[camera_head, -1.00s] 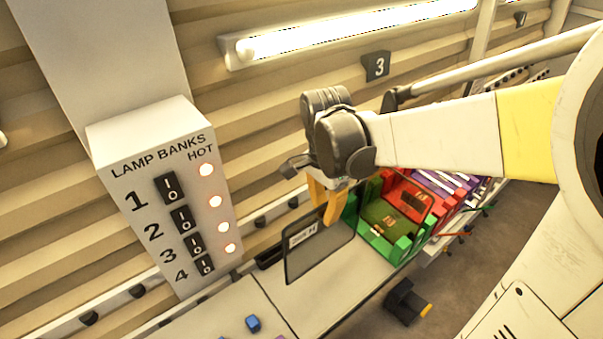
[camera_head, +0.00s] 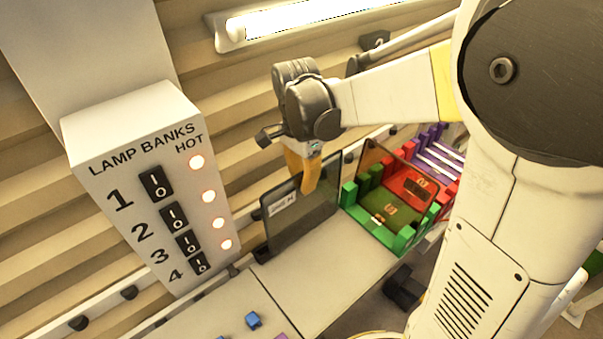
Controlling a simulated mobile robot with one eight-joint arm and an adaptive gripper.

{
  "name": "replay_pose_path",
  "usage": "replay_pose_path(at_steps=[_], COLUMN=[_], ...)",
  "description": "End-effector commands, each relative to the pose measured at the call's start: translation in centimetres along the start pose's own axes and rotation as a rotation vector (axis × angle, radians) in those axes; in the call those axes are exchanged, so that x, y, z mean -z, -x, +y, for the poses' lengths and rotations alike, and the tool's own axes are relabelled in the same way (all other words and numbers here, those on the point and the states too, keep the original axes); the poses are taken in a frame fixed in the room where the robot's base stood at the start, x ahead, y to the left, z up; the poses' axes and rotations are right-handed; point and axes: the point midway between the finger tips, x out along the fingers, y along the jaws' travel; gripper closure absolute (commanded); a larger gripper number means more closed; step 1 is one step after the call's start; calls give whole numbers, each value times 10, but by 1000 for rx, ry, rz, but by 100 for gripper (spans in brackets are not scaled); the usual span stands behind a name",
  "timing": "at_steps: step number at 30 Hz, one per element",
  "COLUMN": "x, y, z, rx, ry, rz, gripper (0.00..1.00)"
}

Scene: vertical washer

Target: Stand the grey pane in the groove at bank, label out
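The grey pane (camera_head: 298,226) is a dark, see-through sheet standing roughly upright over the white bench, close to the slatted wall. Its pale label (camera_head: 283,204) is at the upper left of the face turned to the camera; the print is too small to read. My gripper (camera_head: 304,180) points down with its yellow fingers at the pane's top edge and is shut on it. A dark piece (camera_head: 262,254) shows at the pane's lower left corner, beside the lamp bank box (camera_head: 140,190). The groove itself cannot be made out, nor whether the pane's lower edge is in it.
Just right of the pane stand green (camera_head: 402,240), red (camera_head: 448,190) and purple (camera_head: 427,136) slotted racks, with an amber pane (camera_head: 398,170) in them. A small blue block (camera_head: 253,320) lies at the bench front. The bench before the pane is clear.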

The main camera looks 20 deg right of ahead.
Motion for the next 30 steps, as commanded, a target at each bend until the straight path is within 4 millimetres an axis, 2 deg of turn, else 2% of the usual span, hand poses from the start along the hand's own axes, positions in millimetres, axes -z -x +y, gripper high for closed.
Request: replay_pose_path(at_steps=[15, 30], x=[0, 0], y=[-11, -11], z=[-46, -55], rx=[0, 0], ry=[1, 0], rz=[0, 0], gripper=[100, 100])
